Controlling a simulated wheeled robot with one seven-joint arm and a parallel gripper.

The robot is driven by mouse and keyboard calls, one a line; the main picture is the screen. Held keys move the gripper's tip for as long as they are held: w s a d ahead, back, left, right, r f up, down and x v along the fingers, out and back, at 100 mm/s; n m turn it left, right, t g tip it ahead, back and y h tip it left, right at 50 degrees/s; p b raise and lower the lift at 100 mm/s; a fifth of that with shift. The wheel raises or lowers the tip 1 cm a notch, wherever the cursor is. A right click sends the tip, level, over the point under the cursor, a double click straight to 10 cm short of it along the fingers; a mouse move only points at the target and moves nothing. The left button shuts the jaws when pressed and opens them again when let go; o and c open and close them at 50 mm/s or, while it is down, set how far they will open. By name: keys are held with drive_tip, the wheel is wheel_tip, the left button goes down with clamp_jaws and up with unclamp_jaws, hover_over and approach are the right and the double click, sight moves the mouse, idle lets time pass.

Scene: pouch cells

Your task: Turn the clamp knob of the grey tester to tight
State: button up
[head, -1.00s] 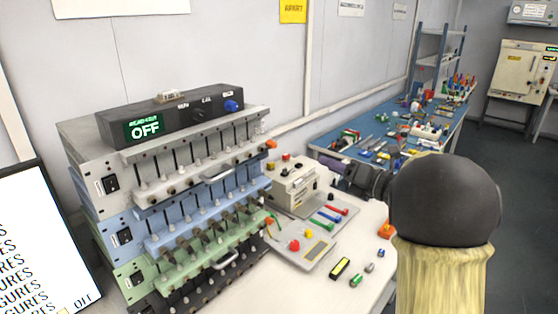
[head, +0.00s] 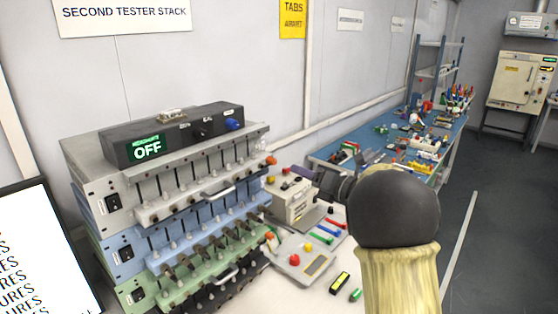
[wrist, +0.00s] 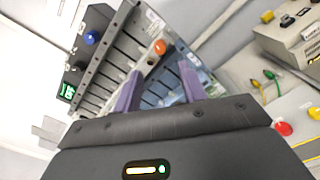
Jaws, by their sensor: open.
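The grey tester (head: 98,185) is the top unit of a stack on a white bench. An orange clamp knob (head: 271,160) sits at the right end of its front bar. In the wrist view the orange knob (wrist: 160,47) shows beyond my fingertips, roughly between them and apart from them. I cannot tell its turn setting. My gripper (wrist: 162,78) has two purple fingers spread apart with nothing between them.
A blue tester (head: 122,250) and a green tester (head: 140,290) sit below the grey one. A black box (head: 180,130) reading OFF lies on top. A beige instrument (head: 292,198) and a panel with a red button (head: 294,259) stand to the right.

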sight(275, 162)
drive_tip(key=p+x, duration=0.2)
drive_tip(key=x, duration=0.7)
drive_tip(key=shift+w+a, duration=0.1)
clamp_jaws()
